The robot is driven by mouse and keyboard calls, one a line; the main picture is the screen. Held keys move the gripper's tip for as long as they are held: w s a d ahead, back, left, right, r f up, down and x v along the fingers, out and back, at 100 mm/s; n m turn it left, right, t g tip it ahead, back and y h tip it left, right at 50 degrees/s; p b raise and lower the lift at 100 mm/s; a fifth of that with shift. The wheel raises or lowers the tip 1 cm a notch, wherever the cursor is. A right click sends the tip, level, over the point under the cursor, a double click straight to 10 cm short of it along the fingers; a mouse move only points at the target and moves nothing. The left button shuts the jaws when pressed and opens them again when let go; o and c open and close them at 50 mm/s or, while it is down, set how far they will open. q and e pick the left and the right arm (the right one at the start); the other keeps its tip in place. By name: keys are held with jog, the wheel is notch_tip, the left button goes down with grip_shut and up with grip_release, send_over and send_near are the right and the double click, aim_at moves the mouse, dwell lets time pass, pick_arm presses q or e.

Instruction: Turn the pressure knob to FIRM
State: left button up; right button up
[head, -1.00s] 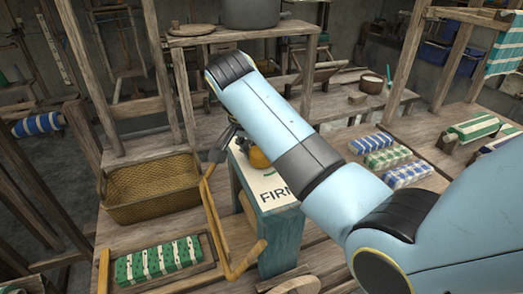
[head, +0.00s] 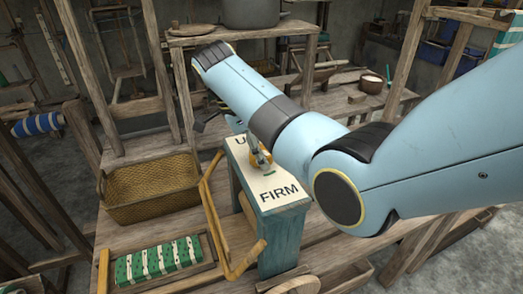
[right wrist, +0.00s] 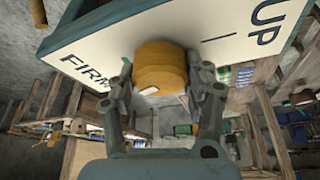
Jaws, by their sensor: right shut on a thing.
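The pressure knob is a round yellow-orange knob (head: 264,157) on the pale top of a blue-green wooden box (head: 285,238). The word FIRM (head: 279,193) stands at the near end of that top; the far lettering is partly covered by my right arm. In the right wrist view the knob (right wrist: 160,66) sits between both fingers of my right gripper (right wrist: 160,80), which is shut on it. UP shows to its right there and part of FIRM to its left. I cannot make out a pointer on the knob. My left gripper is not in view.
A woven basket (head: 150,188) stands left of the box. A bent wooden frame (head: 215,215) rises close beside the box's left side. A green-and-white cloth (head: 158,260) lies in a tray at front left. Loom posts stand behind.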

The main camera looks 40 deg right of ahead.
jog(key=shift+m+g+y, duration=0.3)
jog(key=shift+m, duration=0.9)
jog(key=o, duration=1.2)
jog(key=shift+c, duration=0.2)
